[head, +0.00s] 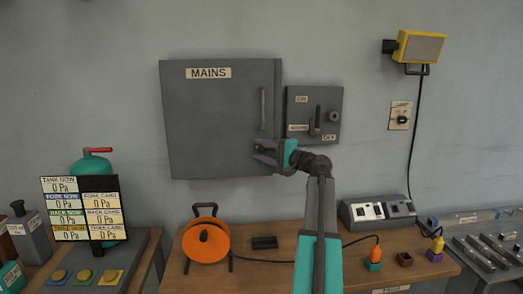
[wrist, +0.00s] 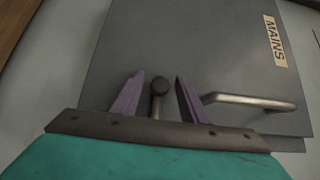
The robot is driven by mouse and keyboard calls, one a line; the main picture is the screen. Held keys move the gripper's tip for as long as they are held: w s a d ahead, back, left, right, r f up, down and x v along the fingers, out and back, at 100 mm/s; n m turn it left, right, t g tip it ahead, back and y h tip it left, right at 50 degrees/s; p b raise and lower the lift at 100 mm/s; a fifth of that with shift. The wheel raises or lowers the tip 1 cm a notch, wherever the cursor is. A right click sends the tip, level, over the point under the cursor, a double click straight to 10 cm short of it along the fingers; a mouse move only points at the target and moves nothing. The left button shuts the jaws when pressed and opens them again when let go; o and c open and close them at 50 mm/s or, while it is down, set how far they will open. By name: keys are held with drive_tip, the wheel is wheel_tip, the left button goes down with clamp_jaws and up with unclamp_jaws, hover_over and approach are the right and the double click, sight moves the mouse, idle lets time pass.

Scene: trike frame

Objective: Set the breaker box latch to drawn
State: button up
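The breaker box (head: 215,125) is a grey cabinet on the wall with a MAINS label and its door shut. Its bar handle (head: 263,108) stands upright near the door's right edge. It shows in the wrist view too (wrist: 250,101). The latch (wrist: 159,86) is a small dark round-headed knob on a short stem, beside the handle's lower end. My gripper (wrist: 161,82) is open, with one purple finger on each side of the knob and a gap visible on both sides. In the head view my gripper (head: 259,152) is at the door's lower right and largely hides the latch.
A smaller grey switch panel (head: 328,97) with a lever and a knob is mounted just right of the box. Below are a bench (head: 330,267) with an orange cable reel (head: 206,241) and a grey socket unit (head: 377,212). The wall left of the box is clear.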

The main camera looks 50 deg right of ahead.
drive_tip(key=shift+c, duration=0.5)
clamp_jaws()
